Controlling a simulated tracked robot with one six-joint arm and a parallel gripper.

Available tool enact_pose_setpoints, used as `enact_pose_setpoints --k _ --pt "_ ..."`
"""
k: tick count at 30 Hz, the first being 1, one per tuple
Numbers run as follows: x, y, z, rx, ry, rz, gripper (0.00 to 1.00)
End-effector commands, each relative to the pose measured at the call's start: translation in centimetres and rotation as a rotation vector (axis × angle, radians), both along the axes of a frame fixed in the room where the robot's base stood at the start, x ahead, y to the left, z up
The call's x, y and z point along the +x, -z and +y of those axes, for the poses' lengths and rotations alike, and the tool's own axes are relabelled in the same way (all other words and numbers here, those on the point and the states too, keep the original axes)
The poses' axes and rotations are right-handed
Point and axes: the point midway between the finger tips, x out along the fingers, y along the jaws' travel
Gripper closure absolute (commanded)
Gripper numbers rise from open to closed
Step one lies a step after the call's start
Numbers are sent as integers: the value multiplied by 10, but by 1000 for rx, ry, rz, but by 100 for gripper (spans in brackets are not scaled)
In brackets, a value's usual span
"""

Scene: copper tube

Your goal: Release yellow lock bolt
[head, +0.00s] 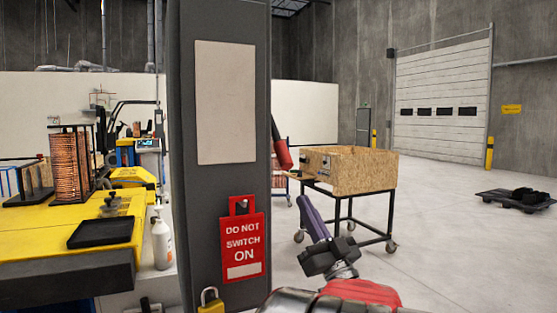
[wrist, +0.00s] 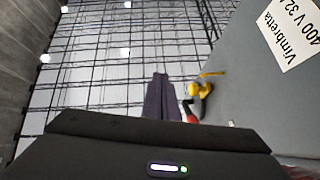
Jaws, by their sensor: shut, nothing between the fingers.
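In the wrist view a small yellow part (wrist: 201,90), which looks like the lock bolt, sticks out from the side of the grey cabinet. A dark and red lever-like piece is beside it. My gripper (wrist: 160,76) shows there as two purple fingers, shut and empty, to the left of the yellow part and apart from it. In the head view my gripper (head: 303,200) points up and left, right of the grey cabinet (head: 225,180). A red handle (head: 282,155) on a dark rod stands out from the cabinet's right edge. I cannot clearly make out the bolt in the head view.
A red "DO NOT SWITCH ON" tag (head: 242,240) and a yellow padlock (head: 210,301) are on the cabinet front. A wheeled cart with a wooden box (head: 350,172) stands behind my gripper. A yellow machine (head: 60,240) is at left.

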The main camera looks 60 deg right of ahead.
Motion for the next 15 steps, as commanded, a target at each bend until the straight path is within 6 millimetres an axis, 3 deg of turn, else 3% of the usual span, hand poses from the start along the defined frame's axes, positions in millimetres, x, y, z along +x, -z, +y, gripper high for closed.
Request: enact_pose_setpoints --k 3,6,10,15 --pt "-9 -28 45 -75 -74 -47 100" --pt "-14 -40 69 -112 -118 -72 100" --pt "-16 -46 82 -132 -143 -84 100" --pt "-16 -46 82 -131 -144 -84 100"
